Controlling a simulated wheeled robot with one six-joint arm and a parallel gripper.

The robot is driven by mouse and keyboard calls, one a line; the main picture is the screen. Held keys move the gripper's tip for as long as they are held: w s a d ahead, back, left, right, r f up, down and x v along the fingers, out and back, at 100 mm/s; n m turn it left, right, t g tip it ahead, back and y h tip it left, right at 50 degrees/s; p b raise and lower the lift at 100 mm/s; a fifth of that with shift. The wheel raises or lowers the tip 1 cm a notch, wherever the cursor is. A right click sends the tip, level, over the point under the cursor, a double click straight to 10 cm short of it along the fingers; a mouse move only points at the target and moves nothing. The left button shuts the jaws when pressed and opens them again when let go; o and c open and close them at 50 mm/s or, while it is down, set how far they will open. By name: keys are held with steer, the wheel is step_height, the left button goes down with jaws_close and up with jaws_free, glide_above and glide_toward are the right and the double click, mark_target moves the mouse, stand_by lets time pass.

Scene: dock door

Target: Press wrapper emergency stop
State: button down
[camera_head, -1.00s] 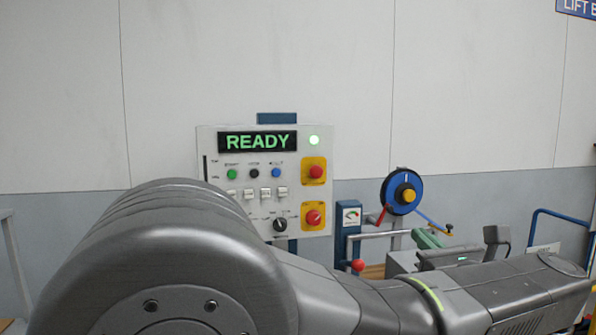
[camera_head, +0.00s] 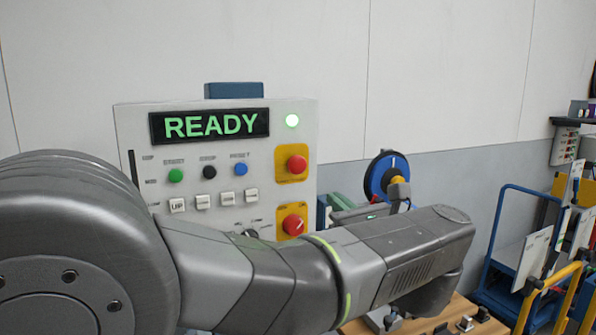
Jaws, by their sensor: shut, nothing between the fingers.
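No readable label tells which is the wrapper emergency stop. My arm crosses in front of the panel's lower part, just below the lower red button. My gripper is not visible; the arm's far end bends down at right.
Green, black and blue buttons (camera_head: 240,169) and white keys (camera_head: 202,201) fill the panel's left side. A blue reel (camera_head: 378,172) and a wooden bench (camera_head: 462,306) with small items lie to the right. A blue cart (camera_head: 492,248) and yellow rails (camera_head: 561,290) stand farther right.

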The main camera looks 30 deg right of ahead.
mark_target(299, 167)
steer(key=shift+w, duration=0.1)
steer(key=w+p, duration=0.1)
steer(key=w, duration=0.3)
steer(key=w+r+p, duration=0.1)
steer(key=w, duration=0.4)
steer(key=w+d+r+p, duration=0.1)
steer(key=w, duration=0.3)
steer(key=shift+w+d, duration=0.1)
steer(key=shift+w, duration=0.25)
steer(key=shift+r, duration=0.1)
